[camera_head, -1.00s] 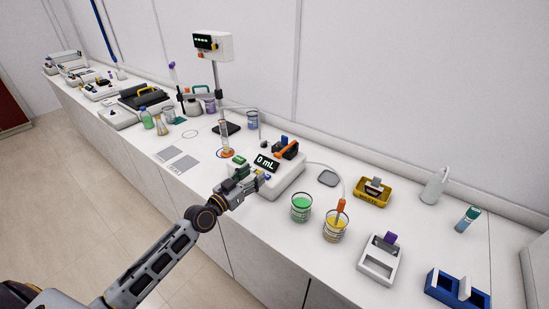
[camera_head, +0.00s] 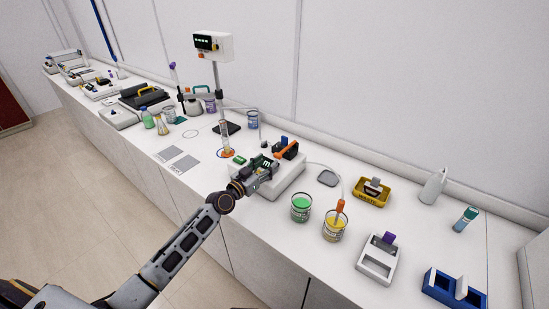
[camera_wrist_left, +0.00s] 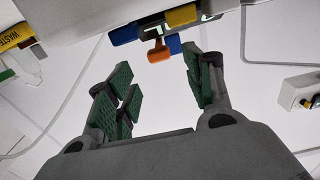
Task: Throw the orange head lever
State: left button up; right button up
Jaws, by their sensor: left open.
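The orange head lever (camera_head: 288,152) sits on top of the white pump box (camera_head: 290,180), beside a dark blue part (camera_head: 284,141). My left gripper (camera_head: 266,164) is over the box's front, close to the lever on its near left side, and covers most of the display. In the left wrist view the gripper's green-padded fingers (camera_wrist_left: 165,90) are open and empty. An orange piece (camera_wrist_left: 158,50), which looks like the lever, shows beyond and between the fingertips, apart from them, with blue and yellow parts nearby. My right gripper is not in view.
A green beaker (camera_head: 301,208) and a yellow beaker (camera_head: 335,226) with a tube stand right of the box. A glass cylinder (camera_head: 225,136) on an orange base stands to its left. A yellow waste tray (camera_head: 371,199) lies further right.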

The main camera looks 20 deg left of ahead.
aim_at(276, 156)
pick_arm(q)
jog(key=shift+x, duration=2.85)
jog(key=shift+c, duration=0.2)
grip_shut()
